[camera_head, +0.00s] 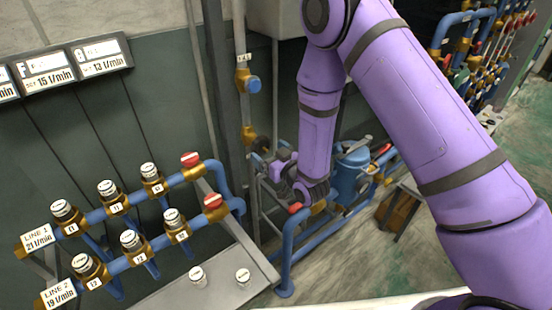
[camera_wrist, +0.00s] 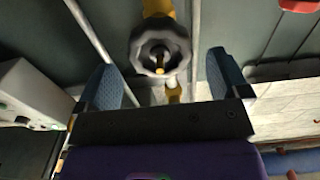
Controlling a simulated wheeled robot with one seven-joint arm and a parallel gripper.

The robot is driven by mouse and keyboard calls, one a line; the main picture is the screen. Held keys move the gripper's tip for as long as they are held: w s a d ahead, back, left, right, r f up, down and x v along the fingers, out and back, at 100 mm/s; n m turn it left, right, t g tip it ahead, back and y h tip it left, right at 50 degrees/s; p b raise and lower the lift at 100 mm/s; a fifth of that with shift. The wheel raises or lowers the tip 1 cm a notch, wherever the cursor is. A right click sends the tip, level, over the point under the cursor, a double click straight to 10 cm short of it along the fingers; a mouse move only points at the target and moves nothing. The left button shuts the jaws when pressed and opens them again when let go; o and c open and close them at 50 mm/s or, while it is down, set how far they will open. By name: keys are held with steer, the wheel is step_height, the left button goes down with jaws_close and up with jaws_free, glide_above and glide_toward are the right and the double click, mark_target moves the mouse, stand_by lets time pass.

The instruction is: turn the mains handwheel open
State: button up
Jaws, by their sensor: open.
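A dark, lobed round handwheel (camera_wrist: 160,47) sits on a brass valve body at the top middle of the wrist view. My gripper (camera_wrist: 160,63) is open, with one blue finger on each side of the wheel and a visible gap to both. The wheel looks free of contact, though its depth relative to the fingertips is hard to judge. In the head view a dark handwheel (camera_head: 262,144) shows on the vertical pipe, just up and left of my gripper (camera_head: 272,164). The fingers are small and partly hidden there.
A blue knob (camera_head: 253,85) sits higher on the same vertical pipe. A blue pipe frame with a blue canister (camera_head: 350,176) stands right of my gripper. Two lines of valves (camera_head: 130,240) with red knobs are at the left. A white box (camera_wrist: 30,95) is left in the wrist view.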

steer(key=shift+x, duration=0.85)
steer(key=shift+c, duration=0.2)
steer(key=c, duration=0.9)
steer(key=shift+n, duration=0.3)
steer(key=shift+s+n, duration=0.1)
steer(key=shift+n, duration=0.3)
steer(key=o, duration=0.9)
steer(key=shift+o, duration=0.2)
steer(key=shift+s+d, duration=0.1)
steer(key=v, duration=0.6)
steer(key=shift+s+d, duration=0.25)
steer(key=shift+s, duration=0.05)
